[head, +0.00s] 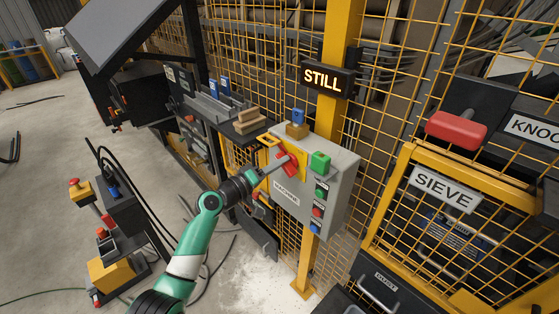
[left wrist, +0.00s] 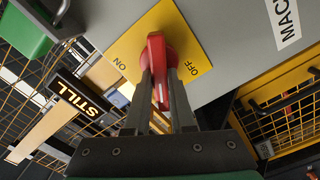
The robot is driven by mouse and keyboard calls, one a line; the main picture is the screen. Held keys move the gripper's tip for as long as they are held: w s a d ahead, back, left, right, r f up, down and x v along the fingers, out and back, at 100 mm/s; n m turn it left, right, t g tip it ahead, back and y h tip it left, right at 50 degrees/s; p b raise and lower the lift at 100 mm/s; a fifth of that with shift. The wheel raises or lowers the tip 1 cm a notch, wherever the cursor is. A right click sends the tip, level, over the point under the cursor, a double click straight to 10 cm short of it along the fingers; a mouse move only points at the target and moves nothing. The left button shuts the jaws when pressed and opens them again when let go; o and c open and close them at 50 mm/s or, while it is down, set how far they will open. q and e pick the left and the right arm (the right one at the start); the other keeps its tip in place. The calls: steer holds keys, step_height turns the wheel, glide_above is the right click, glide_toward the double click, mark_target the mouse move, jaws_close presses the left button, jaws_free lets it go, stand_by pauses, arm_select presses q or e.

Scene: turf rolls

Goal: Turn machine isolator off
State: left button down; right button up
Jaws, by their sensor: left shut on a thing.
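The machine isolator is a red rotary handle (left wrist: 157,60) on a yellow plate (left wrist: 184,25) marked ON and OFF. In the left wrist view, ON is left of the handle and OFF is right of it. I cannot tell for sure which mark the handle points to. In the head view the red handle (head: 290,164) is on the front of a grey box (head: 340,179) labelled MACHINE. My left gripper (left wrist: 163,88) is shut on the handle, one finger on each side; it also shows in the head view (head: 277,166). My right gripper is not in view.
A lit sign (head: 327,79) reads STILL above the box. A green block (head: 320,162) and several coloured buttons are right of the handle. A blue-topped padlock-like piece (head: 298,123) is on top. Yellow mesh fencing and a SIEVE gate (head: 444,188) stand to the right.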

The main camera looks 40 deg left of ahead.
arm_select(q)
steer(key=shift+a+f+n+p, duration=0.15)
steer(key=shift+n+p, duration=0.4)
steer(key=shift+n, duration=1.05)
steer(key=shift+d+f+n+p, duration=0.1)
steer(key=shift+n+p, duration=0.4)
steer(key=shift+n, duration=1.1)
steer(key=c, duration=0.8)
jaws_free()
steer(key=shift+o, duration=0.2)
steer(key=shift+s, duration=0.1)
steer(key=s+p, duration=0.3)
steer(key=s, duration=0.8)
steer(key=shift+s+a, duration=0.25)
steer(key=shift+a, duration=0.15)
